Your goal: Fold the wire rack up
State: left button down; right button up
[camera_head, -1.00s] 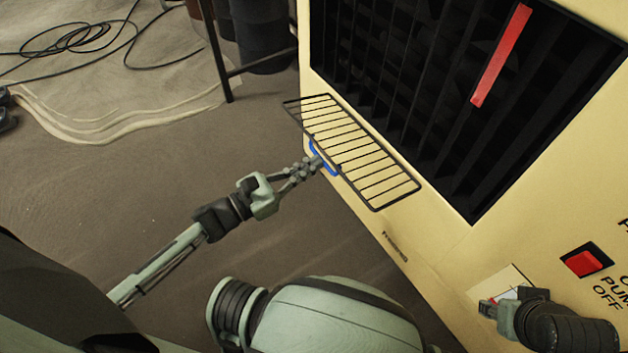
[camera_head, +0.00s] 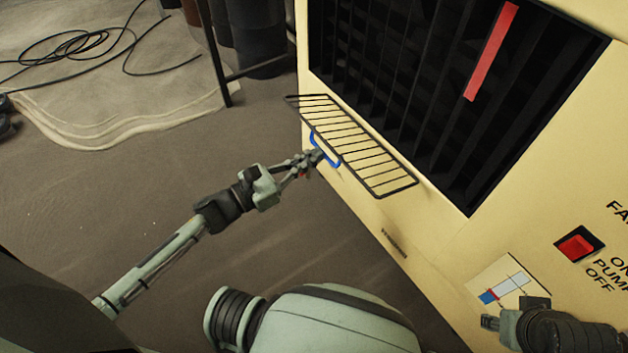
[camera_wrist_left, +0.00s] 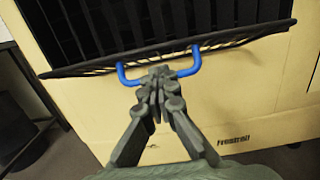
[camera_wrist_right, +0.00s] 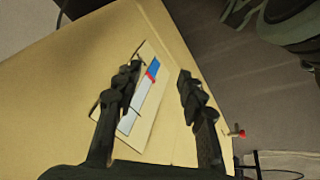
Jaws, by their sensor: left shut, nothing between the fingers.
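The black wire rack (camera_head: 350,146) juts out at a slant from the cream machine's side, below its dark grille. A blue U-shaped handle (camera_head: 326,151) is on its outer edge. In the left wrist view the rack (camera_wrist_left: 90,66) is almost edge-on, and the handle (camera_wrist_left: 187,73) hangs below it. My left gripper (camera_head: 314,157) is shut and empty at the handle; its fingertips (camera_wrist_left: 160,74) overlap the handle's middle bar. Contact is not clear. My right gripper (camera_wrist_right: 157,80) is open and empty near the machine's lower front; it shows partly in the head view (camera_head: 489,322).
The cream machine (camera_head: 420,235) fills the right side. It has a dark grille (camera_head: 420,90) with a red strip, a red switch (camera_head: 579,244) and a white-blue gauge label (camera_head: 502,289). Black cables (camera_head: 85,45) lie on the floor at left, where room is free.

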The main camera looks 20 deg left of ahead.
pick_arm(q)
jog(key=w+r, duration=0.1)
jog(key=r, duration=0.2)
jog(key=w+d+r+p, duration=0.1)
jog(key=r, duration=0.1)
jog(key=w+d+r+p, duration=0.1)
jog(key=r, duration=0.2)
jog(key=shift+d+r, duration=0.15)
jog(key=shift+r, duration=0.15)
jog(key=shift+w+d+r+p, duration=0.15)
jog(key=shift+r+p, duration=0.1)
jog(key=shift+p, duration=0.05)
pick_arm(e)
notch_tip(320, 180, down, 6)
jog(key=shift+w, duration=0.45)
pick_arm(q)
jog(key=shift+f, duration=0.1)
pick_arm(e)
jog(key=shift+a+f, duration=0.1)
jog(key=shift+f, duration=0.05)
